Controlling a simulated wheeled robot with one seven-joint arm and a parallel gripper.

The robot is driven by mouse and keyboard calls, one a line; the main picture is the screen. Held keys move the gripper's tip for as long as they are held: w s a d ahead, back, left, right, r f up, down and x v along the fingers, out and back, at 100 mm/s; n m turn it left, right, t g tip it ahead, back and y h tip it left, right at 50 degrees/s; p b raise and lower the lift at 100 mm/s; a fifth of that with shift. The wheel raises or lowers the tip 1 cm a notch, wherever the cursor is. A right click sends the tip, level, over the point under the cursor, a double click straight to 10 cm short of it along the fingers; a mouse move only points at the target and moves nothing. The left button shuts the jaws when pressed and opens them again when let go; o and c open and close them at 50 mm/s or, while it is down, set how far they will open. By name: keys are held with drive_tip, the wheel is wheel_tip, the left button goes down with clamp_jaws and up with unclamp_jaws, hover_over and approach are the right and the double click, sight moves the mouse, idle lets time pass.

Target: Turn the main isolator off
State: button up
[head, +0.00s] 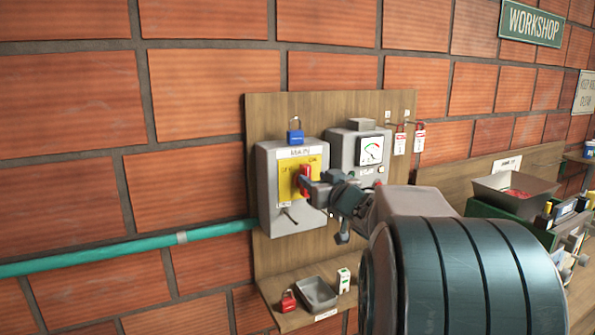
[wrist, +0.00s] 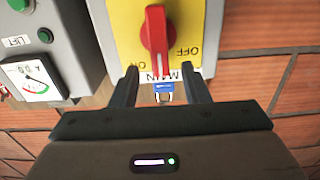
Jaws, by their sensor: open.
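The main isolator is a grey box (head: 273,220) with a yellow plate (head: 287,180) marked OFF at left and ON at right in the head view. Its red handle (head: 304,172) stands roughly upright between the labels, partly hidden by my gripper (head: 314,185). In the wrist view, which is upside down, the red handle (wrist: 156,38) lies beyond the fingertips, near ON and OFF on the yellow plate (wrist: 190,20). My gripper (wrist: 160,80) is open and empty, with its fingers to either side of the handle's line. I cannot tell whether they touch it.
A blue padlock (head: 295,136) hangs above the box. The lift box with a dial (head: 371,150) is close on the right. A shelf below holds a red padlock (head: 288,301) and a grey tray (head: 317,294). A green pipe (head: 120,256) runs left.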

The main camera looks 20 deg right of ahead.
sight(308, 174)
drive_tip(key=shift+w+a+p, duration=0.1)
drive_tip(key=shift+w+p, duration=0.4)
drive_tip(key=shift+w, duration=2.2)
